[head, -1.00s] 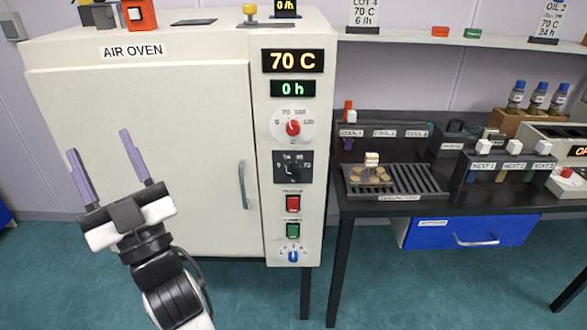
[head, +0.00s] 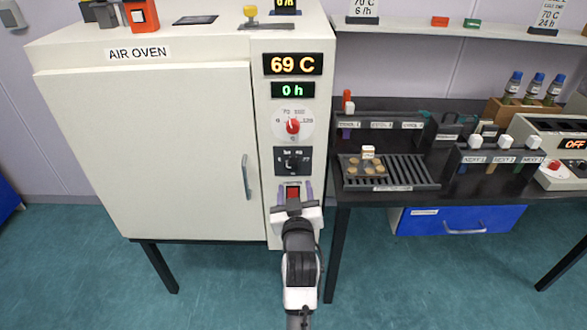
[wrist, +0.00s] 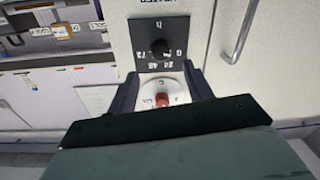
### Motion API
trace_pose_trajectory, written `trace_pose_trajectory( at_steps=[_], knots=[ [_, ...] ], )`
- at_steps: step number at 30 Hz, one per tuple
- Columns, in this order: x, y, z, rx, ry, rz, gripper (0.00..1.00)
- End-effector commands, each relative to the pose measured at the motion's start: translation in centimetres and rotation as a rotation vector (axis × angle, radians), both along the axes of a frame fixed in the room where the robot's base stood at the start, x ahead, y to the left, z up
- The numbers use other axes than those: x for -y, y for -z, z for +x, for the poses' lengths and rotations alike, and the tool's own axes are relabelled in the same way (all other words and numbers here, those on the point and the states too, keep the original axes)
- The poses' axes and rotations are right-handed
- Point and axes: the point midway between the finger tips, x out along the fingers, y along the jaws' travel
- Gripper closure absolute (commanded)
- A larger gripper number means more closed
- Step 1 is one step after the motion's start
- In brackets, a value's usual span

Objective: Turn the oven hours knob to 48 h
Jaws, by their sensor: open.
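The hours knob (head: 292,161) is a black knob on a dark square plate on the oven's (head: 150,150) control strip. It also shows in the wrist view (wrist: 158,47), where the picture is upside down. The small hours display (head: 292,89) above reads 0 h. The knob's pointer is too small to read surely. My gripper (head: 291,188) is open and empty, in front of the strip just below the hours knob in the head view. Its fingers stand on either side of the red button (head: 293,192); I cannot tell how far they are from the panel.
The red temperature knob (head: 292,126) sits above the hours knob, under a display (head: 292,64) reading 69 C. The oven door handle (head: 246,177) is to the left. A black bench (head: 465,200) with racks and a tray (head: 390,185) stands to the right.

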Motion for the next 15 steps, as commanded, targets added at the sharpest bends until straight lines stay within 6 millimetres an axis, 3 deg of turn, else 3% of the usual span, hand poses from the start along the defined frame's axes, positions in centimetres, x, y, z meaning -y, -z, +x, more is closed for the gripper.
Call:
trace_pose_trajectory(
  at_steps=[6, 15],
  knots=[
    [-0.3, -0.4, 4.4, 0.002, -0.001, 0.000, 0.49],
    [-0.4, -0.1, 7.0, 0.002, -0.001, 0.001, 0.49]
  ],
)
